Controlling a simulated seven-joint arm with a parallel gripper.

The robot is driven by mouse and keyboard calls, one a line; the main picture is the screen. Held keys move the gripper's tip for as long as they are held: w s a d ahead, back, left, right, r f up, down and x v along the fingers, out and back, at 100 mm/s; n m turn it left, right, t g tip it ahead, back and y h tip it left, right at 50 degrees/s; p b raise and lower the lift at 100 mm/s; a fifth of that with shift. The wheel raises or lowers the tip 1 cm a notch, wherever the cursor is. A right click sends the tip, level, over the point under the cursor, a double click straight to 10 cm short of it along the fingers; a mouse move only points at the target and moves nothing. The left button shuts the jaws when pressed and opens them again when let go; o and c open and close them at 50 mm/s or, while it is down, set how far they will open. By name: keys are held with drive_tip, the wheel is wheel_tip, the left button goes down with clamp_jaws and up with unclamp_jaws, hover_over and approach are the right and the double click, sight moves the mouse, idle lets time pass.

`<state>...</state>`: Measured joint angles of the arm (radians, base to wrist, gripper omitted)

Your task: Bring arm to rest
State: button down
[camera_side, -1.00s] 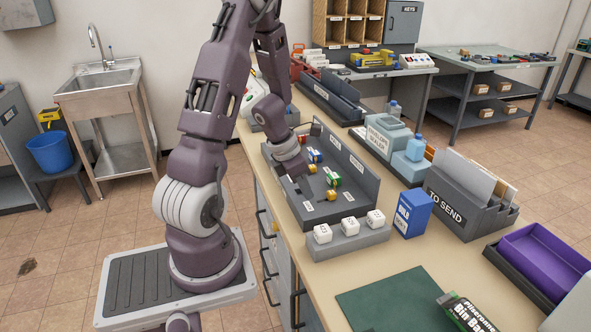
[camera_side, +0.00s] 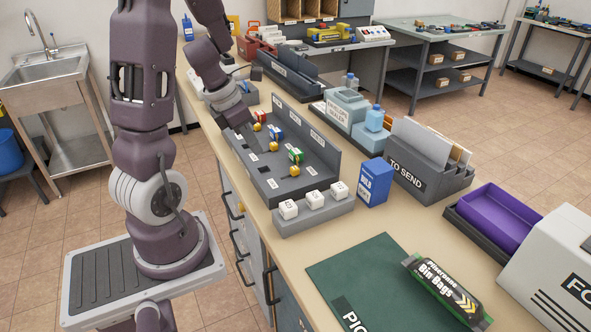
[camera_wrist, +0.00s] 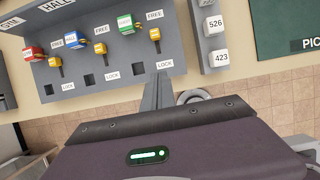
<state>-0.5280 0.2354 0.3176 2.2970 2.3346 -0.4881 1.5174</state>
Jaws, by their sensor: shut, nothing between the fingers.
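My gripper (camera_side: 250,143) is shut and empty. In the side view it points down by the near-left edge of the grey key-lock panel (camera_side: 262,184). In the wrist view my gripper (camera_wrist: 160,90) lies in front of the panel's lower edge; I cannot tell whether it touches. Several yellow keys stand in the panel, among them one (camera_wrist: 154,34) at the right of its row. Red (camera_wrist: 33,54), blue (camera_wrist: 73,40) and green (camera_wrist: 125,23) blocks sit by other keys. My arm is bent and reaches over the counter.
White numbered cubes (camera_side: 314,199) stand on a grey block in front of the panel. A blue box (camera_side: 374,182), a "TO SEND" rack (camera_side: 420,175), a green mat (camera_side: 365,275) and a bin bag roll (camera_side: 445,288) share the counter.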

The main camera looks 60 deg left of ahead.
drive_tip(key=w+d+r+n+t+y, duration=0.2)
drive_tip(key=w+r+n+y, duration=0.1)
drive_tip(key=r+n, duration=0.5)
drive_tip(key=w+d+r+n+t+y, duration=0.1)
drive_tip(key=w+r+n+t+y, duration=0.2)
drive_tip(key=r+n, duration=0.5)
drive_tip(key=s+d+f+n+g+h, duration=0.1)
drive_tip(key=s+d+n+g+h, duration=0.1)
drive_tip(key=s+d+n, duration=0.5)
drive_tip(key=s+d+f+n+g+h, duration=0.1)
drive_tip(key=s+d+n+h, duration=0.3)
drive_tip(key=d+n, duration=0.9)
drive_tip(key=s+d, duration=0.1)
drive_tip(key=s, duration=0.2)
drive_tip(key=shift+s+f+g, duration=0.15)
drive_tip(key=shift+f+g, duration=0.05)
drive_tip(key=shift+g, duration=0.2)
